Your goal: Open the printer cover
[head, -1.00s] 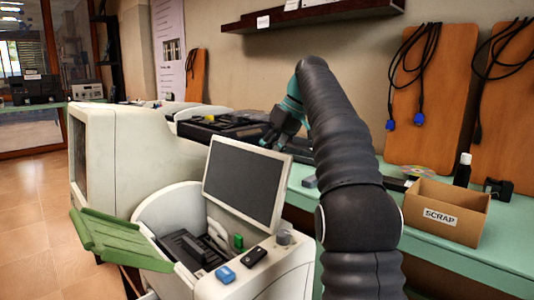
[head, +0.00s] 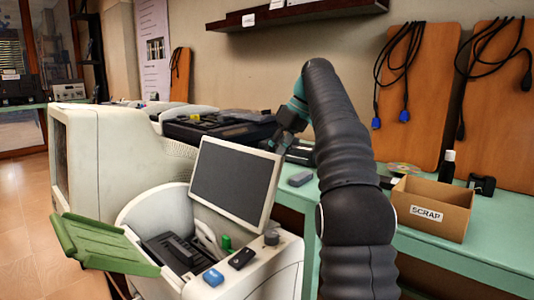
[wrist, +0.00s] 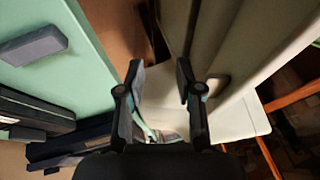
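A large cream machine with a tilted dark screen (head: 235,182) and a green tray (head: 98,243) stands at lower left in the head view; it looks like the printer, though no label confirms this. Its front recess (head: 175,250) with a dark mechanism is exposed. I cannot tell which panel is the cover. My gripper (head: 283,138) is behind the screen's upper right corner, partly hidden by my arm. In the wrist view my gripper (wrist: 160,72) has its fingers apart with nothing between them. A pale panel (wrist: 245,50) fills the right of that view, close to the right finger.
A mint bench (head: 470,262) runs along the wall, with a SCRAP box (head: 432,210) on it. A grey block (head: 299,179) lies near my arm. A black case (head: 215,128) sits behind the screen. Cord boards (head: 415,95) lean on the wall. Open floor (head: 30,235) is at left.

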